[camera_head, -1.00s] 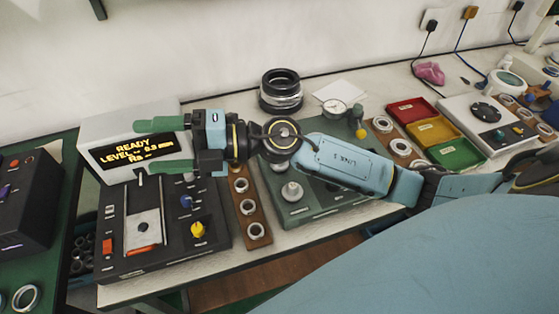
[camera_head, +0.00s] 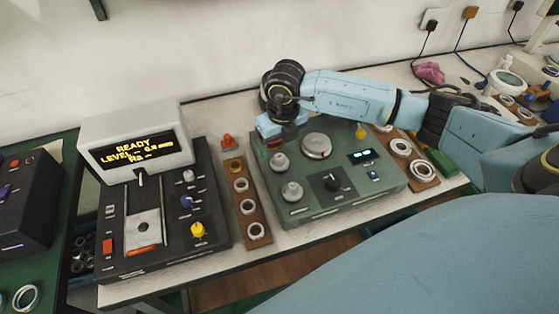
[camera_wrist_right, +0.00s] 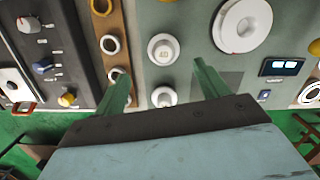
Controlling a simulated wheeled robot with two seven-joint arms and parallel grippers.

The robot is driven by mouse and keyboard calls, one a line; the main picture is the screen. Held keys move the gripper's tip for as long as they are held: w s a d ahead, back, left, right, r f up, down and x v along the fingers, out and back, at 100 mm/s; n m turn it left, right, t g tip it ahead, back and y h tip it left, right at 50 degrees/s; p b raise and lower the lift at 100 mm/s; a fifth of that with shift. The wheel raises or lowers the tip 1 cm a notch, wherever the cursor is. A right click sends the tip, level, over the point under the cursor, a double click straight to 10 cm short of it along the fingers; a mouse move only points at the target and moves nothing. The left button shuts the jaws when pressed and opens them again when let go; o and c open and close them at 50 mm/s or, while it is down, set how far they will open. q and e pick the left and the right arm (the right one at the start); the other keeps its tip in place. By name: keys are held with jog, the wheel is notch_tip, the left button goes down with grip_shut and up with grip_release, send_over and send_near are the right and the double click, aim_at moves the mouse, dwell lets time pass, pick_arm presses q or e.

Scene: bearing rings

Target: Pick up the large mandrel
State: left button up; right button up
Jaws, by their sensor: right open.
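Two pale grey round mandrels stand on the left part of a green machine. The back one (camera_head: 279,162) shows in the wrist view with "40" on its top (camera_wrist_right: 163,49). The front one (camera_head: 292,191) lies nearer the machine's front edge, also in the wrist view (camera_wrist_right: 163,97). The "40" one looks the larger in the wrist view, but I cannot be sure. My right gripper (camera_wrist_right: 162,78) is open and empty, its green fingers spread on either side of the mandrels' line in the picture, apart from them. In the head view its fingers are hidden. My left gripper is out of view.
The green machine (camera_head: 348,198) also carries a wide grey disc (camera_head: 316,145), a black knob and a small display. A wooden ring rack (camera_head: 247,211) stands at its left, then a black tester (camera_head: 124,262) with a lit screen. Another ring rack (camera_head: 423,171) stands at its right.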

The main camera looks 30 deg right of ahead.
jog(key=f, duration=0.3)
jog(key=shift+w, duration=0.2)
jog(key=f, duration=0.5)
jog(key=shift+w+d, duration=0.35)
jog(key=shift+w, duration=0.05)
jog(key=shift+r, duration=0.1)
jog(key=c, duration=1.4)
jog(key=shift+o, duration=0.2)
notch_tip(320, 180, up, 10)
jog(key=shift+w+f, duration=0.1)
jog(key=shift+f, duration=0.1)
jog(key=shift+r+p, duration=0.35)
jog(key=shift+r, duration=0.3)
notch_tip(320, 180, up, 6)
jog(key=p, duration=0.4)
send_over(280, 157)
jog(key=shift+w, duration=0.15)
